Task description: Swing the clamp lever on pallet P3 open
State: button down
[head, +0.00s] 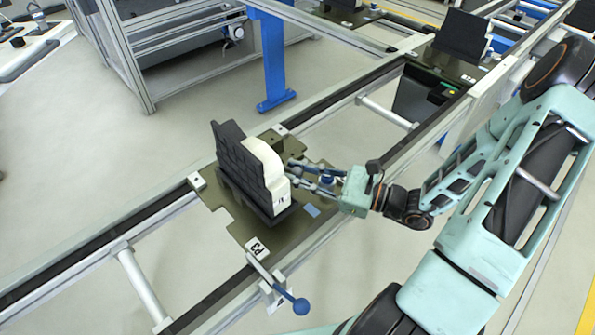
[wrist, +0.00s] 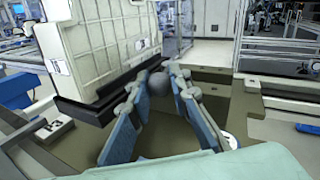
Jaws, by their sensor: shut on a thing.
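Pallet P3 (head: 235,222) is an olive plate on the conveyor rails, with its P3 label (head: 258,247) at the near corner. It bears a white part (head: 268,163) against a dark, ribbed upright fixture (head: 238,165). My gripper (head: 292,172) reaches in from the right, low beside the white part. In the wrist view, my fingers (wrist: 158,92) close around a dark grey ball knob (wrist: 158,82), which looks like the end of the clamp lever. The lever's arm and pivot are mostly hidden, so its angle cannot be told.
A separate lever with a blue ball (head: 300,306) sticks out at the conveyor's near side, below the P3 label. The white part (wrist: 95,45) stands close to my left finger in the wrist view. A blue post (head: 272,60) stands behind the conveyor. Another pallet's dark fixture (head: 462,33) is farther along.

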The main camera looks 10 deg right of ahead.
jog(key=c, duration=1.8)
grip_release()
jog(key=shift+o, duration=0.2)
jog(key=v, duration=1.2)
jog(key=shift+f, duration=0.1)
